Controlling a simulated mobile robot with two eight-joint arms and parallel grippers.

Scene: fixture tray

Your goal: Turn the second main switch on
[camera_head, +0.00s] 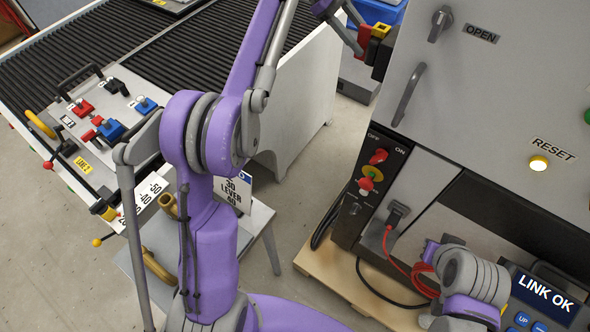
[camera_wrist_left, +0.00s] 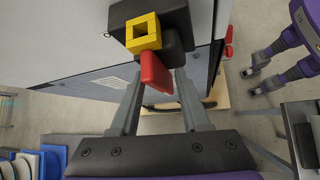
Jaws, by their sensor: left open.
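A switch with a yellow square collar (camera_head: 381,30) and a red lever (camera_head: 364,41) sticks out from the left side of the grey cabinet (camera_head: 500,60). In the left wrist view its yellow collar (camera_wrist_left: 143,33) sits on a dark block, with the red lever (camera_wrist_left: 156,73) pointing down towards my fingers. My left gripper (camera_head: 360,40) is open beside this switch. In the left wrist view my left gripper (camera_wrist_left: 157,95) has its two fingers apart, with the lever end near the gap; contact cannot be told.
A red and yellow switch (camera_head: 370,173) marked OFF and ON sits on the cabinet's lower front panel. A red cable (camera_head: 398,265) hangs below. A roller conveyor (camera_head: 60,50) and a control panel with levers (camera_head: 106,115) stand left.

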